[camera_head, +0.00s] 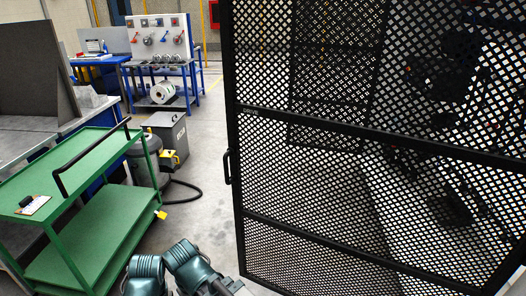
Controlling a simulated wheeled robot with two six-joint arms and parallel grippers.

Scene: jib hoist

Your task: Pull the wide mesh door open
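The wide mesh door (335,128) is a black frame with perforated black panels and fills the right half of the head view. Its left upright edge stands free against the grey floor. A black bar handle (227,167) is on that left edge, about mid-height in the view. I cannot tell how far the door stands from its closed position. Teal ribbed links of my own arm show at the bottom, left of the door's lower corner. Neither gripper's fingertips show in this view, and nothing is seen touching the handle.
A green two-shelf cart (88,170) stands at the left, with a grey bin (168,132) and a vacuum with a black hose (185,187) behind it. A blue workbench (160,65) is farther back. Bare floor (212,205) lies between cart and door. Dark machinery shows through the mesh.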

